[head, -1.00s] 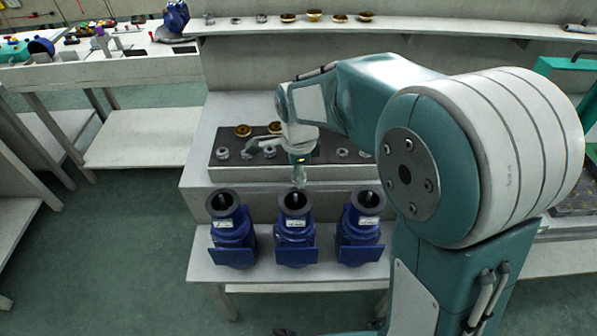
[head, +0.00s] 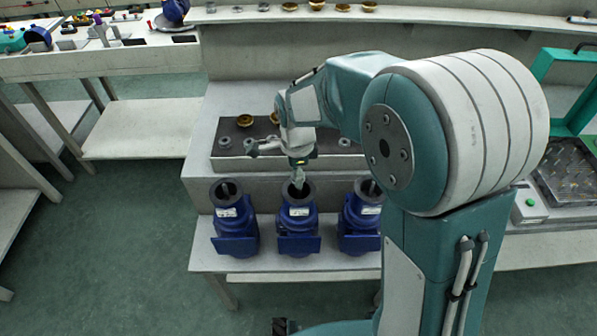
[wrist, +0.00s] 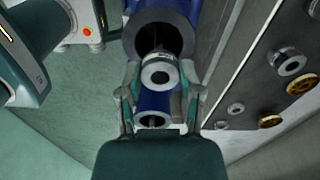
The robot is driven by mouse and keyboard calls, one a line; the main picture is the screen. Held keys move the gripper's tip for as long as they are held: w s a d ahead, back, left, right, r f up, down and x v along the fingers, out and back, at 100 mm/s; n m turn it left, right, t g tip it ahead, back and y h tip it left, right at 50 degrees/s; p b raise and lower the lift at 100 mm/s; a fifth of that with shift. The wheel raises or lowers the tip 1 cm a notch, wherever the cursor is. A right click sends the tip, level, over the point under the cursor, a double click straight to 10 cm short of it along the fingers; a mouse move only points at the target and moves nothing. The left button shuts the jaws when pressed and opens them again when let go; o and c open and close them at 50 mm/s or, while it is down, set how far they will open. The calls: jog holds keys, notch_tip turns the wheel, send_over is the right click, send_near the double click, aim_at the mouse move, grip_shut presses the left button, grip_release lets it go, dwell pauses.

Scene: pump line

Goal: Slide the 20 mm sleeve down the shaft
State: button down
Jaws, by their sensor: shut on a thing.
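My gripper (wrist: 160,88) is shut on a silver ring-shaped sleeve (wrist: 160,73) with a pale marked band. In the head view my gripper (head: 298,178) is at the top opening of the middle blue pump (head: 298,225). In the wrist view the sleeve stands in front of a pump's dark round bore (wrist: 160,35). The shaft in that bore is mostly hidden by the sleeve. I cannot tell whether the sleeve is around the shaft. The left pump (head: 235,233) and right pump (head: 358,230) stand on either side, each with a shaft end showing in its opening.
Behind the pumps is a raised dark tray (head: 232,160) with several steel and brass rings. A shelf (head: 420,17) with more rings runs along the back. The neighbouring pumps stand close to the middle one.

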jog(key=shift+s, duration=0.1)
jog(key=shift+d, duration=0.1)
jog(key=shift+f, duration=0.1)
dwell(0.4)
jog(key=shift+f, duration=0.25)
dwell(0.6)
jog(key=shift+f, duration=0.65)
dwell(0.7)
